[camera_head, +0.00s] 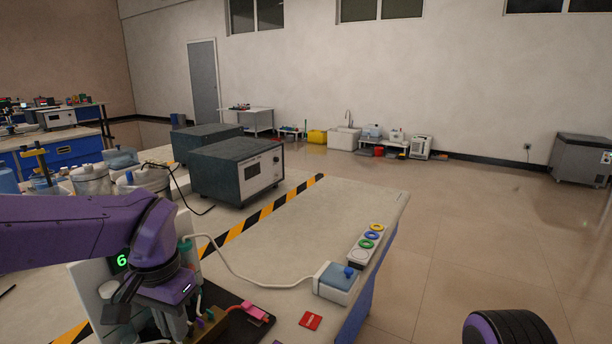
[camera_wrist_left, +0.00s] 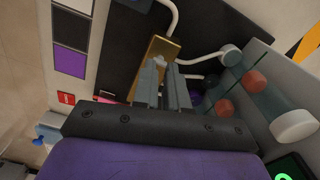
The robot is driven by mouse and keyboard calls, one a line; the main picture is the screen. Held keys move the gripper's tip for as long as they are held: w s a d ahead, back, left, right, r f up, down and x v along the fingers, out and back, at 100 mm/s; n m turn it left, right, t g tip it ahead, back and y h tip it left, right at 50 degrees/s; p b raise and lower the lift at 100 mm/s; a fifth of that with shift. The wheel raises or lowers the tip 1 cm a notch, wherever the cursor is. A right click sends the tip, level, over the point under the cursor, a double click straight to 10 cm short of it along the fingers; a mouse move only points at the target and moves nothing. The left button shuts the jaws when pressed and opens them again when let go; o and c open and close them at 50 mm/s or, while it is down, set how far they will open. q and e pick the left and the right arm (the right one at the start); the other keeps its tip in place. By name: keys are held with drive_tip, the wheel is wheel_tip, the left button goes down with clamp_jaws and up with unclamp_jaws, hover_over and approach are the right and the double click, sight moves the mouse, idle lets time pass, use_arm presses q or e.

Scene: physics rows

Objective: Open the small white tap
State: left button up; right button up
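My left gripper (camera_head: 160,318) is low over the bench apparatus in the head view, and its arm hides much of it. In the left wrist view its two grey fingers (camera_wrist_left: 164,78) point at a brass block (camera_wrist_left: 160,50), with a narrow gap between them. I cannot tell whether anything is gripped. A small white round knob (camera_wrist_left: 230,55) on a bent pipe is to the right of the fingertips, apart from them. A larger white knob (camera_wrist_left: 293,125) is on the grey housing. Which one is the tap is unclear.
Red-brown knobs (camera_wrist_left: 254,81) line the grey housing (camera_wrist_left: 270,85) close by. A white cable leads to a blue-topped box (camera_head: 336,284). A red square (camera_head: 311,320) lies on the bench. A dark instrument (camera_head: 236,170) stands behind; the bench middle (camera_head: 300,225) is mostly clear.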

use_arm(q)
wheel_tip(320, 180, up, 7)
drive_tip(key=p, duration=0.5)
drive_tip(key=shift+p, duration=0.4)
